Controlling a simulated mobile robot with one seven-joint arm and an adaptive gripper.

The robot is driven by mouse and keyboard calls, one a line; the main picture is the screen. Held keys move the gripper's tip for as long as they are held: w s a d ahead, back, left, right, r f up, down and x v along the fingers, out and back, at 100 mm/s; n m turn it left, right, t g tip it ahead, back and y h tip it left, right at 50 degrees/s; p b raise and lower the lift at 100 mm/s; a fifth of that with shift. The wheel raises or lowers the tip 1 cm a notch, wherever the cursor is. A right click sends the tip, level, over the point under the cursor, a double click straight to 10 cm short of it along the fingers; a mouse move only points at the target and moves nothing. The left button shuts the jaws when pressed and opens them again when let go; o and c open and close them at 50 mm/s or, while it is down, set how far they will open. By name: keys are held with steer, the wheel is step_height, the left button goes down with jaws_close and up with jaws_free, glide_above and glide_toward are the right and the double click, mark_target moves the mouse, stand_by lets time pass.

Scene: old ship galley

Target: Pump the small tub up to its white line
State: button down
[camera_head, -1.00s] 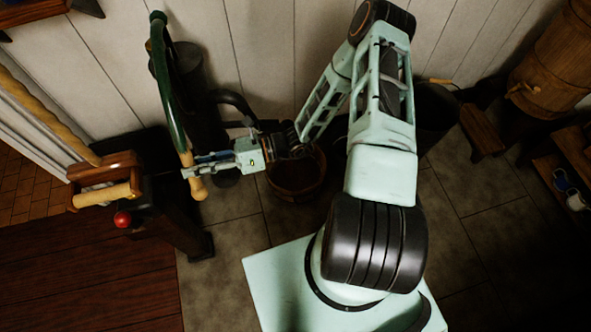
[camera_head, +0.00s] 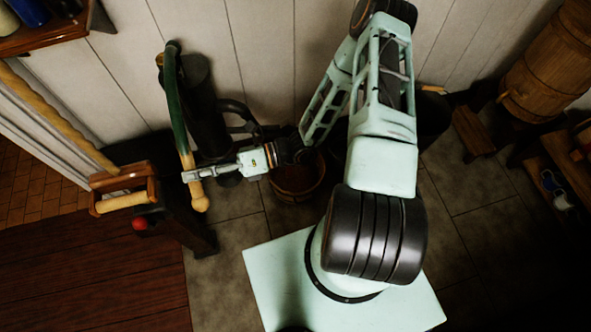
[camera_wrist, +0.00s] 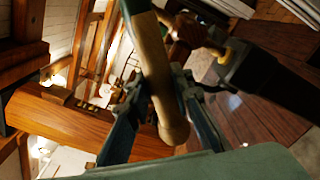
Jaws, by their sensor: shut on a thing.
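The pump (camera_head: 205,115) is a dark upright column against the wall with a curved dark spout. Its long lever (camera_head: 178,105) is green above and ends in a pale wooden grip (camera_head: 198,196). My gripper (camera_head: 188,176) is shut on this wooden grip, with the grip's rounded end below the fingers. In the wrist view the fingers of my gripper (camera_wrist: 160,105) lie either side of the wooden grip (camera_wrist: 153,62). The small wooden tub (camera_head: 300,194) stands on the floor beneath my forearm, right of the pump. Its white line and water level cannot be made out.
A wooden frame with a crossbar (camera_head: 120,203) and a red knob (camera_head: 140,224) stand close left of my gripper. A dark bucket (camera_head: 432,115) is behind my arm. A barrel (camera_head: 545,75) and wooden stand are at right. Tiled floor is clear at front right.

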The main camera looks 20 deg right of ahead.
steer(key=shift+r, duration=0.15)
steer(key=r+m+p, duration=0.1)
steer(key=r+p, duration=0.1)
steer(key=r, duration=0.1)
steer(key=r+m+p, duration=0.1)
steer(key=r+p, duration=0.2)
steer(key=s+r+m+p, duration=0.1)
steer(key=r+p, duration=0.2)
steer(key=shift+a+r+m, duration=0.1)
steer(key=shift+r+m, duration=0.15)
steer(key=shift+m, duration=0.05)
steer(key=shift+f, duration=0.15)
steer(key=f+n+b, duration=0.1)
steer(key=f+b, duration=0.1)
steer(key=f+n+b, duration=0.1)
steer(key=f+b, duration=0.1)
steer(key=f, duration=0.1)
steer(key=f+b, duration=0.3)
steer(key=shift+w+f+n, duration=0.25)
steer(key=shift+w+n, duration=0.1)
steer(key=shift+n, duration=0.05)
steer(key=shift+r, duration=0.25)
steer(key=c, duration=1.4)
jaws_free()
steer(key=shift+r, duration=0.1)
steer(key=shift+o, duration=0.2)
